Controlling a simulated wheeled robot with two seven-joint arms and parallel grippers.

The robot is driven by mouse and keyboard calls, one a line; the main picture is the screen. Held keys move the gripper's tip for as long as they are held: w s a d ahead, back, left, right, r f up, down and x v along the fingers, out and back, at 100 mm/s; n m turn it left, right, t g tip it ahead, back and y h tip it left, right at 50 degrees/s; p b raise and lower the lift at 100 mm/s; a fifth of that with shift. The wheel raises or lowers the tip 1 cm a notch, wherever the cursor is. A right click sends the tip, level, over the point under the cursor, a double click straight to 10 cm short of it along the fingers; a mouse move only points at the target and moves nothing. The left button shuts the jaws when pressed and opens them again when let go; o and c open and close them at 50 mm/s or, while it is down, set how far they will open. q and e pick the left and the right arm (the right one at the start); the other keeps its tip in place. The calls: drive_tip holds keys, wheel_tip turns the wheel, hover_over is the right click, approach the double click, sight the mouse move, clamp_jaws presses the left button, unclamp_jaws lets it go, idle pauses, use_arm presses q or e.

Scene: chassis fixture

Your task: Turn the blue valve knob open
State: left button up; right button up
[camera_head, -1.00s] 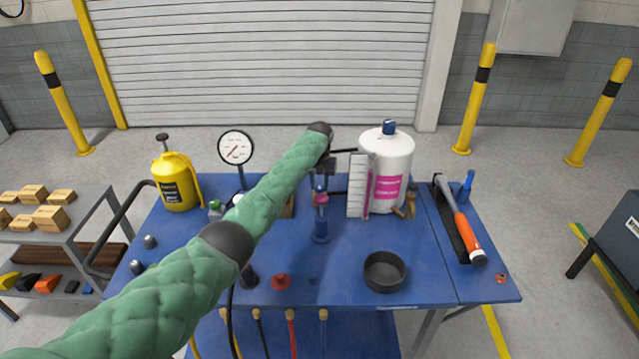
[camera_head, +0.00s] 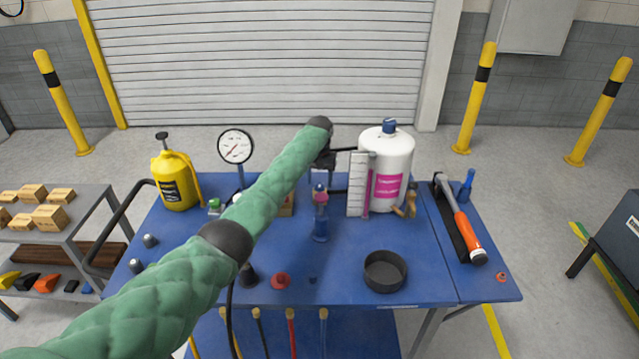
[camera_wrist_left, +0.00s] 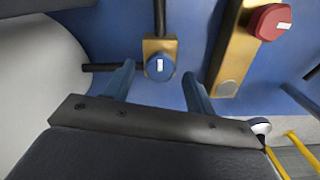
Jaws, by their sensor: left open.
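In the left wrist view, the blue valve knob (camera_wrist_left: 159,67) with a white mark sits on a brass valve body (camera_wrist_left: 152,46) with dark pipes. My left gripper (camera_wrist_left: 157,78) is open, with its two blue fingers on either side of the knob in the picture. I cannot tell how far the fingertips are from the knob, and no contact shows. In the head view my left gripper (camera_head: 325,161) is over the back middle of the blue table (camera_head: 345,285). I cannot make out the knob there. My right gripper is not in view.
A red knob (camera_wrist_left: 270,21) on a second brass body is close by on the right in the wrist view. A white bottle (camera_head: 385,160) and a ruled plate (camera_head: 357,185) stand right of the gripper. A gauge (camera_head: 236,147) and yellow sprayer (camera_head: 175,180) stand left.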

sight(320, 185)
use_arm(q)
wheel_tip(320, 185, up, 5)
drive_tip(key=shift+w+f+b, duration=0.1)
drive_tip(key=shift+b, duration=0.9)
drive_tip(key=shift+r, duration=0.8)
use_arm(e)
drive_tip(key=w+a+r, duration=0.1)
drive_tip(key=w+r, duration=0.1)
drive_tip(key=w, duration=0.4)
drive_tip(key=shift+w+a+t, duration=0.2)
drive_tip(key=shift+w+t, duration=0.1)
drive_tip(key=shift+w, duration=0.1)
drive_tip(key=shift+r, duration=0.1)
